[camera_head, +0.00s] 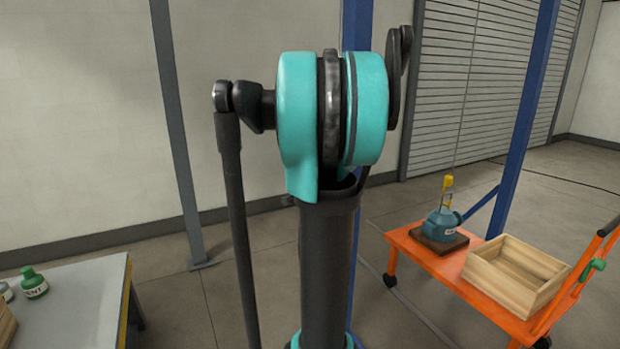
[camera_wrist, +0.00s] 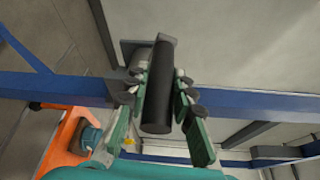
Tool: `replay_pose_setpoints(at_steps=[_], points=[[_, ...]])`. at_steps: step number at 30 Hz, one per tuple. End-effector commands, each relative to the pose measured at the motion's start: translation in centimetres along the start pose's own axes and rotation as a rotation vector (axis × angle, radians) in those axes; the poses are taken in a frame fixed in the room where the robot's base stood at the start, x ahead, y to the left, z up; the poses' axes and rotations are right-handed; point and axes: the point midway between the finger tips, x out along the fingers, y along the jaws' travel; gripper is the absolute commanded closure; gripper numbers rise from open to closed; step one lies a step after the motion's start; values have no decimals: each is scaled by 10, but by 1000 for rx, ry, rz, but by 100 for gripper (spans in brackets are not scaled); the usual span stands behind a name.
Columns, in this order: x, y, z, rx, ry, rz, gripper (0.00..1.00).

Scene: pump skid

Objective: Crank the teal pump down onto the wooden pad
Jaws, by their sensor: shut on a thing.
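My gripper (camera_wrist: 160,82) shows in the wrist view, with its green fingers on both sides of a dark cylindrical crank grip (camera_wrist: 160,62), shut on it. The grip stands out from a grey plate beside a blue beam. The head view does not show my gripper. The teal pump (camera_head: 443,223) is upright on the orange cart, over the brown wooden pad (camera_head: 431,242). I cannot tell whether a thin gap lies between them. A yellow hook piece (camera_head: 447,182) is directly above the pump. The pump also shows in the wrist view (camera_wrist: 89,138), partly cut off.
The orange cart (camera_head: 404,242) also carries an open wooden crate (camera_head: 515,272) to the right of the pump. Blue posts (camera_head: 525,110) stand around it. A table (camera_head: 85,290) with a green bottle (camera_head: 34,284) is at the left. My arm fills the middle.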

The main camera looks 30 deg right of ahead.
Motion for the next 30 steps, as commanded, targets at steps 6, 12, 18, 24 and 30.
replay_pose_setpoints(at_steps=[6,12,18,24,30], points=[[2,8,-2,1,-3,2,100],[2,10,-2,1,-3,2,100],[2,10,-2,1,-3,2,100],[2,10,-3,1,-3,2,62],[2,10,-3,1,-1,1,56]])
